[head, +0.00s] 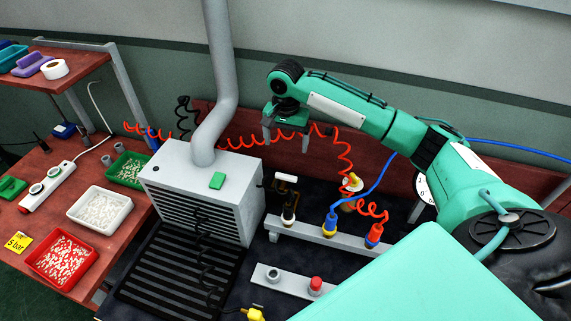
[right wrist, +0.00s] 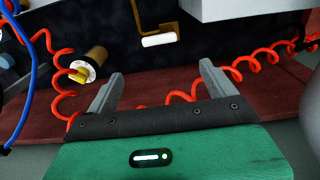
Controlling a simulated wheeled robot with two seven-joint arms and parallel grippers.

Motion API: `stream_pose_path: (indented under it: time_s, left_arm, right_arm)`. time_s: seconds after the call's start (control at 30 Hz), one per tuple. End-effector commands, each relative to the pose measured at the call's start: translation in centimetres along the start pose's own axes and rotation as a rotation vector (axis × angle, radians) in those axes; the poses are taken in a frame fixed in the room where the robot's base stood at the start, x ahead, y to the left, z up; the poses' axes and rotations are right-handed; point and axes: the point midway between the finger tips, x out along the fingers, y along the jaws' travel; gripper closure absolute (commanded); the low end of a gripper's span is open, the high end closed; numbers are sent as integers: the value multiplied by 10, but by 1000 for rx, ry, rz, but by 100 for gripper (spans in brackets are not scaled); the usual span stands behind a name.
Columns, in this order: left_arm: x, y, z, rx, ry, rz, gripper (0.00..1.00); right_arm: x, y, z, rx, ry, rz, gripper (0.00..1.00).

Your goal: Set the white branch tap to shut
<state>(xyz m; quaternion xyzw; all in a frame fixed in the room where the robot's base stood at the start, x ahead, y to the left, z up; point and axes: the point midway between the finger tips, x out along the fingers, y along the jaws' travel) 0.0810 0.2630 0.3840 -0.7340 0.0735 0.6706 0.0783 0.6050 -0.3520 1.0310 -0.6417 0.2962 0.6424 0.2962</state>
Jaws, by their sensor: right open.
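The white branch tap handle (head: 286,178) shows in the head view above the left end of a grey manifold bar (head: 345,241). It is a short white grip on a bent brass-coloured lever, lying roughly crosswise in the picture. The right wrist view shows the white grip (right wrist: 160,40) beyond the fingertips and apart from them. I cannot tell from its pose whether the tap is open or shut. My right gripper (head: 285,140) is open and empty, behind and above the handle; its two fingers (right wrist: 160,77) also show in the wrist view. My left gripper is out of view.
A grey slatted box (head: 200,205) with a pipe stands left of the tap. Blue (head: 330,224) and red (head: 374,236) fittings sit on the bar; a brass fitting (head: 351,184) stands behind. A coiled red hose (head: 343,150) hangs near my gripper. A lower bar (head: 292,281) lies in front.

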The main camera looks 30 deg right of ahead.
Motion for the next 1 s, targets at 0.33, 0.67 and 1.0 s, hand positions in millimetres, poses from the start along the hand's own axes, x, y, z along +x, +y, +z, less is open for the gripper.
stream_pose_path:
  time_s: [0.33,0.67,1.0]
  left_arm:
    - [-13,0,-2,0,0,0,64]
    - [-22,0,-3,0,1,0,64]
    - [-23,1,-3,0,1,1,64]
  right_arm:
    - [63,1,1,0,-3,4,13]
    - [120,0,0,-1,-1,2,13]
    - [134,1,0,-1,1,1,13]
